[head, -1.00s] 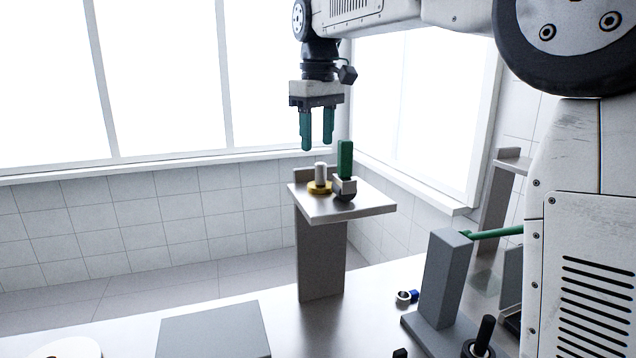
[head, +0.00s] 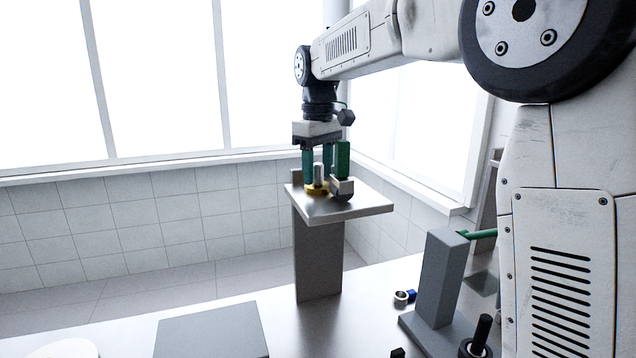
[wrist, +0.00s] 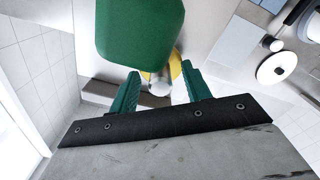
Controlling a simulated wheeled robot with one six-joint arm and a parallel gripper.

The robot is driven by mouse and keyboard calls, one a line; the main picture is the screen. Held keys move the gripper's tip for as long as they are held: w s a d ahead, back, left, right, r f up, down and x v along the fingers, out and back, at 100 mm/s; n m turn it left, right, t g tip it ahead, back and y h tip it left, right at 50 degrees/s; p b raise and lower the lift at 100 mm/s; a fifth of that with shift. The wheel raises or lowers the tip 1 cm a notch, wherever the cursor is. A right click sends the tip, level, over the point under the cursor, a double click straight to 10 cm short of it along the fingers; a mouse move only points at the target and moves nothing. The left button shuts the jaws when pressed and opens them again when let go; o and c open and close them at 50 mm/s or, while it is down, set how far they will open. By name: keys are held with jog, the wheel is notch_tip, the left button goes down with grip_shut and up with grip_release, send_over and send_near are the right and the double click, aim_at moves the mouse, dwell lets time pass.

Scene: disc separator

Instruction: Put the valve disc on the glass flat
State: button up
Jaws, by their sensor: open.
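A brass-yellow disc with an upright steel stem, which I take to be the valve disc (head: 315,191), sits on a raised steel stand (head: 345,210). My gripper (head: 317,174) is open and low over it, one green finger to either side of the stem. In the wrist view the stem top (wrist: 158,88) shows between the fingertips (wrist: 162,82), with part of the yellow rim behind. Contact cannot be told. A pale round piece (head: 68,349), possibly the glass flat, is cut off at the lower left of the head view.
A green upright block (head: 342,158) on a small metal holder with a dark roller (head: 342,190) stands close right of the stem. On the bench are a grey plate (head: 212,332), a grey post (head: 437,275) and a small ring (head: 401,298).

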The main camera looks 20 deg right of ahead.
grip_shut()
